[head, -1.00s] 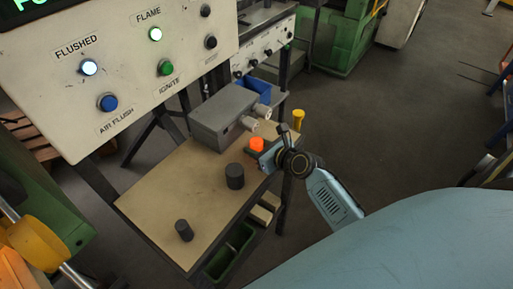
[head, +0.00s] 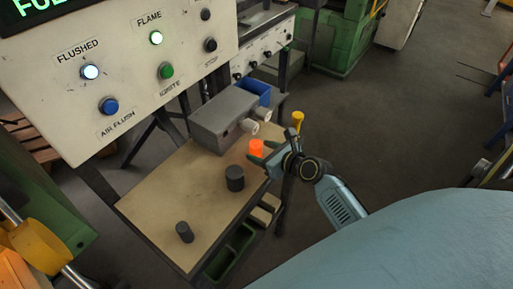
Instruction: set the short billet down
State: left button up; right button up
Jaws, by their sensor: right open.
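A glowing orange billet (head: 256,148), short and round, stands upright at the far right end of the tan table (head: 165,200). My right gripper (head: 263,155) is open beside the billet, on its right. The fingers are small in view, and I cannot tell if they still touch it. A wide dark billet (head: 234,178) and a slimmer dark billet (head: 184,232) stand upright nearer on the table. My left gripper is not in view.
A grey box (head: 222,117) with two pale round ends stands at the table's back, by a blue bin (head: 257,92). A yellow post (head: 298,119) stands beyond my right gripper. The control panel (head: 120,60) rises at left.

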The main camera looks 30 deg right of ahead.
jog(key=v, duration=0.9)
jog(key=shift+p, duration=0.45)
